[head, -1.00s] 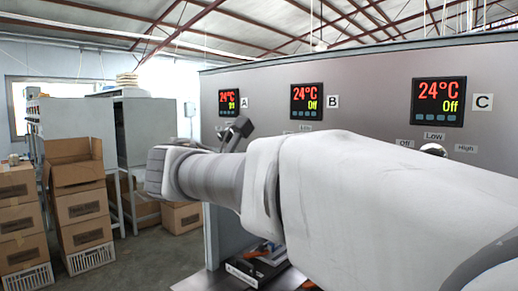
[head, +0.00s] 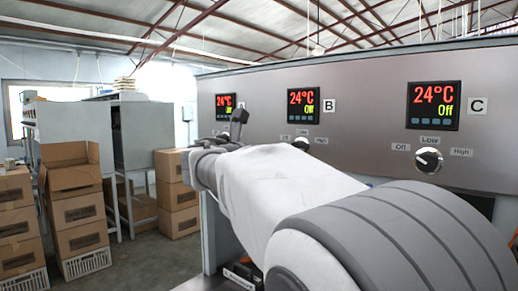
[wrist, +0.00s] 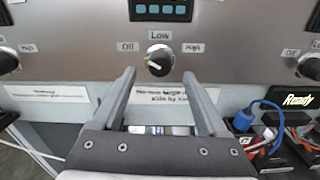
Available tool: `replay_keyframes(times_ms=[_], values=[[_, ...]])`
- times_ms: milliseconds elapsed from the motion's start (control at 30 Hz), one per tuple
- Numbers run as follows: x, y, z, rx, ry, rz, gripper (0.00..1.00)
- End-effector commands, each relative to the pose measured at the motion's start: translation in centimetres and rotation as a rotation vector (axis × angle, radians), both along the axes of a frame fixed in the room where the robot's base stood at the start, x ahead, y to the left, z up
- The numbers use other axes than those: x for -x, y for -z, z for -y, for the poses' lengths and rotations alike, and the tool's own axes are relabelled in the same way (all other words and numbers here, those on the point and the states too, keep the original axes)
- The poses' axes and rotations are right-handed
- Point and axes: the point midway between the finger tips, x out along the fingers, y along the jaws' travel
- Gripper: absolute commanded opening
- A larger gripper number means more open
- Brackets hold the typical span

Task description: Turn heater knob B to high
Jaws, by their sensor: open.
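Heater knob B (wrist: 159,60) is a round black knob with a white mark, on the grey panel in the middle of the wrist view. Labels Off, Low and High stand to its left, above it and to its right. It also shows in the head view (head: 301,144), partly hidden by my arm. Display B (head: 303,103) reads 24°C and Off. My gripper (wrist: 158,75) is open and empty, its two fingers pointing at the panel on either side of the knob's lower part. I cannot tell whether they touch it. In the head view my gripper is mostly hidden behind my wrist.
Knob C (head: 429,160) and display C (head: 434,106) are to the right; display A (head: 226,107) is to the left. A blue connector with cable (wrist: 245,116) and other cables lie at lower right of the wrist view. Cardboard boxes (head: 72,205) stand at left.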

Motion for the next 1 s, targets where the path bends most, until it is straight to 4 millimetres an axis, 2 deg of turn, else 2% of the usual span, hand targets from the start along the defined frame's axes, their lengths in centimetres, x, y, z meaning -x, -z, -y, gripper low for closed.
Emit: replay_keyframes(times_ms=[100, 267, 633, 667, 1000], values=[[-1.5, -0.1, 1.6, 0.002, 0.003, 0.001, 0.76], [-2.6, -0.1, 2.7, 0.001, 0.001, 0.001, 0.76], [-3.1, 0.0, 3.1, -0.001, -0.001, 0.001, 0.76], [-3.1, 0.0, 3.1, -0.001, -0.001, 0.001, 0.73], [-3.0, 0.0, 3.1, -0.001, -0.001, 0.001, 0.11]])
